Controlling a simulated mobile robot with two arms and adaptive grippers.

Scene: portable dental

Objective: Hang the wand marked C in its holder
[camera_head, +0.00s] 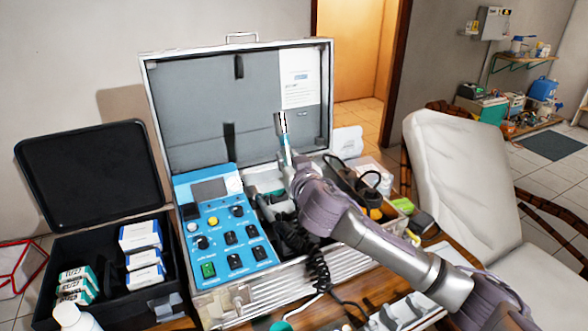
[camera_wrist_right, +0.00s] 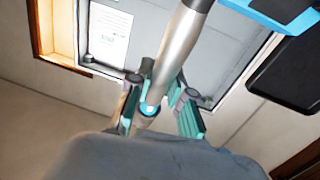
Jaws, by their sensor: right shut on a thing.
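My right gripper (camera_head: 289,172) is above the open silver case (camera_head: 270,296), near its middle. It is shut on a slim silver wand with a light-blue band (camera_head: 282,126), which points upward in front of the grey lid. In the right wrist view the wand (camera_wrist_right: 178,55) runs up between the teal finger pads of my right gripper (camera_wrist_right: 160,105). I cannot read a letter on the wand. A black coiled cord (camera_head: 318,268) hangs below the gripper at the case front. The holders inside the case are mostly hidden behind my arm. My left gripper is out of view.
A blue control panel (camera_head: 222,240) fills the case's left side. A black box (camera_head: 100,285) with small cartons stands at the left. A wooden table (camera_head: 440,236) carries the case. A pale padded chair (camera_head: 455,165) stands at the right. The space above the case is open.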

